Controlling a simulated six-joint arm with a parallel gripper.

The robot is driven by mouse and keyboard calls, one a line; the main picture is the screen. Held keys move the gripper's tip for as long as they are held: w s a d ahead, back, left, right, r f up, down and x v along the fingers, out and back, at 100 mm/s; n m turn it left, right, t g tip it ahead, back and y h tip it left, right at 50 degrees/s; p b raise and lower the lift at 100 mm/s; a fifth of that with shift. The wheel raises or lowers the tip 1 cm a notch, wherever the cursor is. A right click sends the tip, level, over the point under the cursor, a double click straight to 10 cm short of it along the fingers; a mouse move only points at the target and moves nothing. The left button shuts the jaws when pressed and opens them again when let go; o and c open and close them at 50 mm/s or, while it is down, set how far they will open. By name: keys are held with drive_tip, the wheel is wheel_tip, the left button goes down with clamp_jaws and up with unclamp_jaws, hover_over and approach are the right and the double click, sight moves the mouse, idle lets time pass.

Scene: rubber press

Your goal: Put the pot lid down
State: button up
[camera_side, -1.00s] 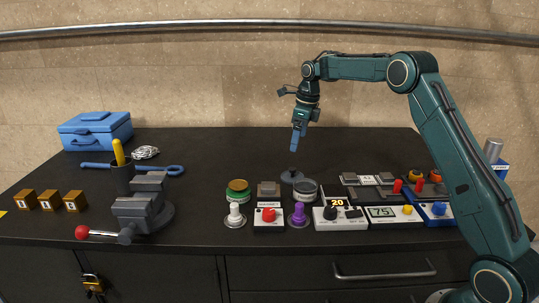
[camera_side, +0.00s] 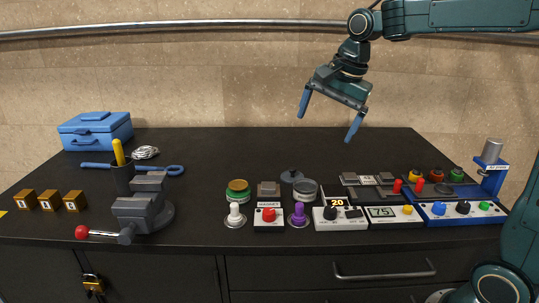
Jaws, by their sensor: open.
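The pot lid (camera_side: 291,177), a dark grey disc with a small knob on top, lies flat on the black bench. It is just behind and left of a small grey pot (camera_side: 305,190), whose round top shows uncovered. I cannot tell whether lid and pot touch. My gripper (camera_side: 327,127) is open and empty, tilted, with its two blue fingers spread wide. It is well above the bench, above and to the right of the lid.
Control boxes (camera_side: 395,214) and a blue press (camera_side: 490,170) fill the right front. A vise (camera_side: 145,207), a dark cup (camera_side: 122,179), a blue toolbox (camera_side: 95,132) and small wooden blocks (camera_side: 50,200) stand left. The bench's back middle is clear.

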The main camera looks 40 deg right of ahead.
drive_tip(key=s+a+f+n+t, duration=0.1)
drive_tip(key=s+a+f+n, duration=0.1)
drive_tip(key=s+n, duration=0.5)
drive_tip(key=s+a+f+n+t, duration=0.1)
drive_tip(key=s+a+f+n, duration=0.2)
drive_tip(key=s+n, duration=0.5)
drive_tip(key=s, duration=0.6)
drive_tip(key=shift+f, duration=0.25)
